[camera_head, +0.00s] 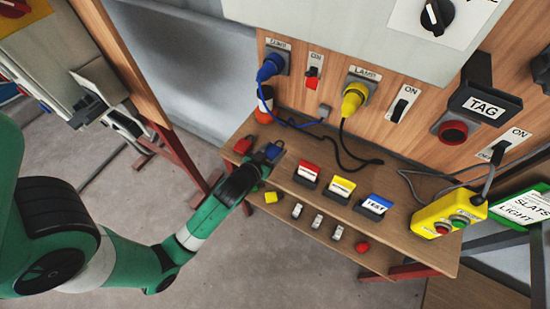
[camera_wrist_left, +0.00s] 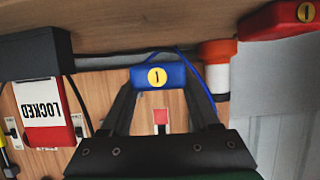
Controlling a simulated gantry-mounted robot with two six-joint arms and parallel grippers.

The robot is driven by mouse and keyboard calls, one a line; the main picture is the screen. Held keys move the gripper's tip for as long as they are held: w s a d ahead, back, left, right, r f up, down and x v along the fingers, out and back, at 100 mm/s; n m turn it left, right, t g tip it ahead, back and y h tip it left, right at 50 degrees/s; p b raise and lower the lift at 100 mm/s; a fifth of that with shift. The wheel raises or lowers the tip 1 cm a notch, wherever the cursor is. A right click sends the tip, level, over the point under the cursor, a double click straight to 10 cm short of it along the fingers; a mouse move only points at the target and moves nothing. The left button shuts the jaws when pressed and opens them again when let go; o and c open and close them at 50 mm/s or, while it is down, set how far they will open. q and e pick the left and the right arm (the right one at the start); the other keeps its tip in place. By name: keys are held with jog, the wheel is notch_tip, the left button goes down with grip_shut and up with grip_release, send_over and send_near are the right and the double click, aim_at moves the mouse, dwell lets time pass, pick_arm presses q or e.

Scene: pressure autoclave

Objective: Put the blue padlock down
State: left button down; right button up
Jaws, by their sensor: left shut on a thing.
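The blue padlock (camera_head: 273,152) is at the left end of the wooden shelf (camera_head: 330,258), between the fingers of my left gripper (camera_head: 266,160). My right gripper is not in view.
A yellow padlock (camera_head: 271,197) lies nearer the shelf's front. Red (camera_head: 307,172), yellow (camera_head: 340,187) and blue (camera_head: 374,204) tag holders stand to the right. An orange-and-white cylinder (camera_head: 264,107) and a blue cable (camera_head: 300,125) are behind. A yellow control box (camera_head: 448,217) is far right.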

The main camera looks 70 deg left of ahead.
aim_at(275, 156)
pick_arm(q)
jog(key=f+b, duration=0.1)
jog(key=f, duration=0.1)
jog(key=f+b, duration=0.1)
jog(key=f, duration=0.1)
jog(key=shift+w+a+b, duration=0.2)
jog(key=shift+w+b, duration=0.2)
jog(key=shift+f, duration=0.1)
jog(key=shift+s, duration=0.1)
jog(key=shift+c, duration=0.6)
grip_release()
